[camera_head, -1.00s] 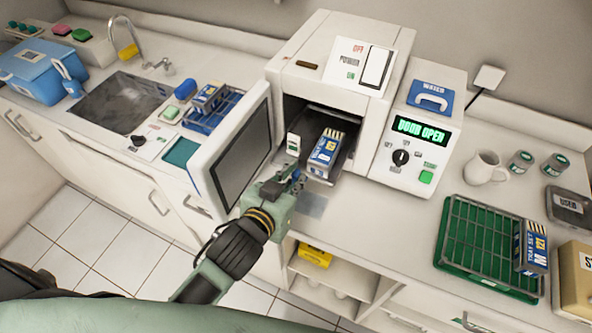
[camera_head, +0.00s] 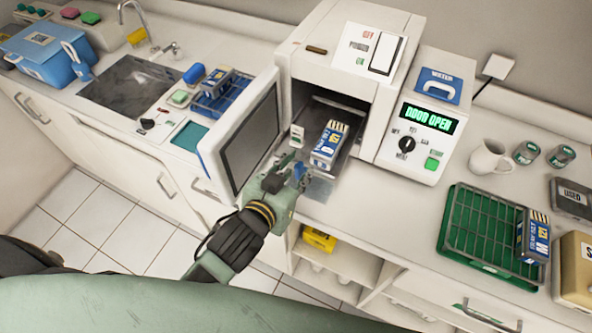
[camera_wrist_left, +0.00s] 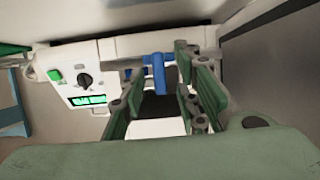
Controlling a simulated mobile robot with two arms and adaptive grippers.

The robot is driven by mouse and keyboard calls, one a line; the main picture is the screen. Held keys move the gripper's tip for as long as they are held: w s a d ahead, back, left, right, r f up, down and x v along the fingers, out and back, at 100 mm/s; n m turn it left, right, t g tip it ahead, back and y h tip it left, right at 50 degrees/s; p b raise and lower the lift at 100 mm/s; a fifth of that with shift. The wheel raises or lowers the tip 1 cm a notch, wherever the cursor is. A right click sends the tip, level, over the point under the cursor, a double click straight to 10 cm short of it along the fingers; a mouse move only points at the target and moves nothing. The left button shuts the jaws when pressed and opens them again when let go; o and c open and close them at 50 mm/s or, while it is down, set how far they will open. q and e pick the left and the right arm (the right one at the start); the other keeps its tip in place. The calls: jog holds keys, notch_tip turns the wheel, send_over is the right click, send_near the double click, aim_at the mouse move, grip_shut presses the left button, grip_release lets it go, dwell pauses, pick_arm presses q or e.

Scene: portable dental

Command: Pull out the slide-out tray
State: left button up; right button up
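The slide-out tray (camera_head: 350,151) is in the open chamber of the white sterilizer. A blue and white instrument pack (camera_head: 329,144) lies on it. The tray's blue handle (camera_head: 299,170) is at its front, and my left gripper (camera_head: 286,177) is there, partly covering it. In the left wrist view the blue handle (camera_wrist_left: 159,74) is between the green fingers of my left gripper (camera_wrist_left: 160,85). The fingers look spread, with gaps beside the handle stem. Contact with the handle is unclear. My right gripper is out of view.
The open sterilizer door (camera_head: 245,145) is close to the left of my left arm. The panel (camera_head: 431,117) reads "DOOR OPEN". A green rack (camera_head: 480,230) and a white mug (camera_head: 490,157) stand on the counter at right. A sink (camera_head: 125,85) is at left.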

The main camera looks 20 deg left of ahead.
pick_arm(q)
jog(key=shift+s, duration=0.15)
jog(key=v, duration=0.7)
jog(key=shift+r, duration=0.1)
dwell(0.4)
